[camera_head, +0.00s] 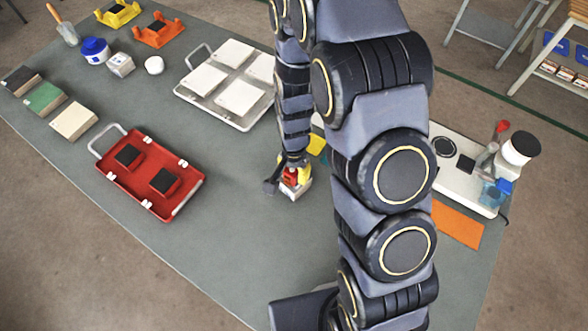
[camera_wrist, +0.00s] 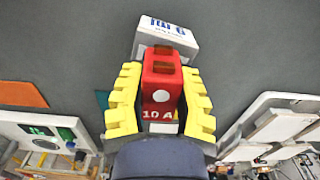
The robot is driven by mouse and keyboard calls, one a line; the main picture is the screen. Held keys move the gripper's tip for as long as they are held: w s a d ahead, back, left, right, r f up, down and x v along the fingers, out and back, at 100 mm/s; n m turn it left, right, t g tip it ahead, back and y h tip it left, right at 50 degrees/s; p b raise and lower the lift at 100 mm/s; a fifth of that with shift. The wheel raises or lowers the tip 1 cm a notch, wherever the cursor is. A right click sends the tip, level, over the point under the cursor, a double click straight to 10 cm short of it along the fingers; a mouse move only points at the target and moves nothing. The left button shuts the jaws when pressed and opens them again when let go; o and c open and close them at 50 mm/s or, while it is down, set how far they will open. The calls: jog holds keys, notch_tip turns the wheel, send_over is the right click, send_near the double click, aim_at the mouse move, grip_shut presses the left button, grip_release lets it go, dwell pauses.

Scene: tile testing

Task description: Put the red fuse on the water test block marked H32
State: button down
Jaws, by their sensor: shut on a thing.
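My gripper (camera_wrist: 160,103) has yellow stepped fingers shut on the red fuse (camera_wrist: 161,82), which is marked 10 A. In the head view the gripper (camera_head: 291,175) points down at the middle of the table, with the red fuse partly showing between its fingers. A small white block (camera_wrist: 172,34) with dark blue lettering lies just beyond the fuse in the wrist view; its marking is upside down and I cannot read it surely. The white block also shows directly under the gripper in the head view (camera_head: 294,194). I cannot tell whether fuse and block touch.
A red tray (camera_head: 190,205) with black pads lies left of my gripper. A white tray (camera_head: 187,93) with pale tiles lies behind. Another small block (camera_head: 121,64) stands beside a blue-lidded pot (camera_head: 95,51). An orange sheet (camera_head: 457,223) and a white instrument base (camera_head: 460,187) lie right.

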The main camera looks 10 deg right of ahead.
jog(key=shift+f, duration=0.2)
jog(key=c, duration=0.9)
grip_release()
jog(key=shift+o, duration=0.2)
jog(key=shift+r, duration=0.15)
notch_tip(320, 180, up, 11)
jog(key=shift+r, duration=0.15)
jog(key=shift+s+r, duration=0.1)
jog(key=shift+r, duration=0.45)
jog(key=s+d+r+n, duration=0.1)
jog(key=s+r+n, duration=0.3)
jog(key=s, duration=0.6)
jog(key=s+d+r+n+g, duration=0.1)
jog(key=s+r+n, duration=0.4)
jog(key=s+r, duration=0.4)
jog(key=shift+s+d+r+g, duration=0.2)
jog(key=shift+s+g, duration=0.1)
jog(key=shift+s, duration=0.15)
